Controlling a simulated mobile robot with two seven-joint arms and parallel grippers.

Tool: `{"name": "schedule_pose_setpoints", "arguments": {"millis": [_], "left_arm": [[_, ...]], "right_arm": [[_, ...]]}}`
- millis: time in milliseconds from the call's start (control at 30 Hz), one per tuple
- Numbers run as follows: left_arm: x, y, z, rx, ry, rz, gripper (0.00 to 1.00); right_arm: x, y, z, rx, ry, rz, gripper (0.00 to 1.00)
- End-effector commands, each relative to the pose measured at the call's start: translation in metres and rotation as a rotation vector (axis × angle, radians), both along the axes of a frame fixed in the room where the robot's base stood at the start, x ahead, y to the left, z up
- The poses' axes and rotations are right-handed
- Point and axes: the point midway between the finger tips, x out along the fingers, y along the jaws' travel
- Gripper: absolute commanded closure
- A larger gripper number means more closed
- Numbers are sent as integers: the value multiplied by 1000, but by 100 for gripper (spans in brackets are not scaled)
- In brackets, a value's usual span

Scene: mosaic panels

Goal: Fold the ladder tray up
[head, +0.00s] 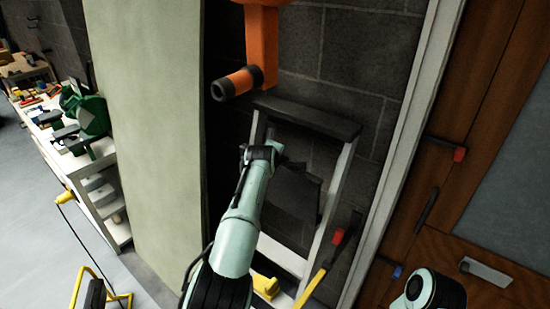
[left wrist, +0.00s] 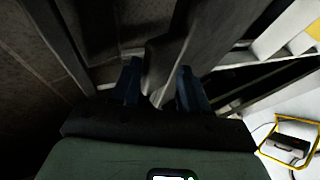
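The ladder (head: 343,168) stands against the dark block wall, with pale rails and a dark flat top. A dark grey panel, which looks like the ladder tray (head: 297,190), shows tilted between the rails, partly hidden by my left arm. My left gripper (head: 268,152) is at the upper left of the tray, near the left rail. In the left wrist view, the fingers (left wrist: 158,88) are apart, with part of a dark grey panel (left wrist: 185,45) beyond and between them. I cannot tell whether they touch it. My right gripper is out of view.
An orange tool with a dark round end (head: 235,84) hangs above the ladder. A pale green panel (head: 145,120) stands to the left and a brown wooden door (head: 490,130) to the right. A yellow-and-red tool (head: 328,262) is low by the right rail.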

Motion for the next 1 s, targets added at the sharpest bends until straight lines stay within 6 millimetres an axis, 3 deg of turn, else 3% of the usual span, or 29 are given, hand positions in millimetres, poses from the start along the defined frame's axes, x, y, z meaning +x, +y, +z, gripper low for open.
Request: {"name": "schedule_pose_setpoints", "arguments": {"millis": [300,533,700,1000], "left_arm": [[-54,8,32,-7,-3,-2,60],[-90,14,59,-5,-4,-3,60],[-103,18,70,-2,-4,-2,60],[-105,18,74,-3,-5,-1,60]], "right_arm": [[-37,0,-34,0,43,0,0],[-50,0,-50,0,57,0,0],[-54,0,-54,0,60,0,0],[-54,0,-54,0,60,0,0]]}}
